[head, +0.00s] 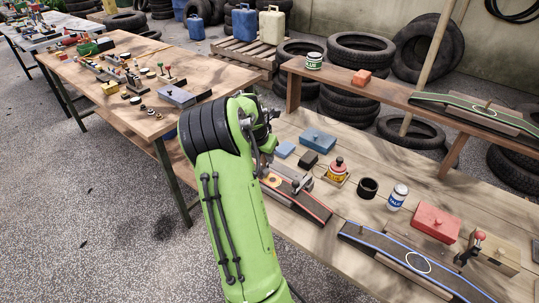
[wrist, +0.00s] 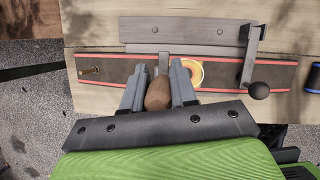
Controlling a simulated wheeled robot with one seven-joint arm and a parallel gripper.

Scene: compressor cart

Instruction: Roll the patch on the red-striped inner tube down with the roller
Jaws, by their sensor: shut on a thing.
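The red-striped inner tube (wrist: 110,72) lies flat across the wrist view. It also shows in the head view (head: 316,207), partly behind my arm. The round orange-and-yellow patch (wrist: 190,72) is on it, partly covered by my right finger; its edge shows in the head view (head: 273,181). My gripper (wrist: 157,88) is shut on the brown handle of the roller (wrist: 158,95). A grey stem runs from the handle over the tube, just left of the patch. I cannot tell whether the roller touches the tube.
A grey clamp bar (wrist: 180,32) with a black-knobbed crank (wrist: 258,88) lies along the tube's far side. A raised shelf (head: 400,97) stands behind.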

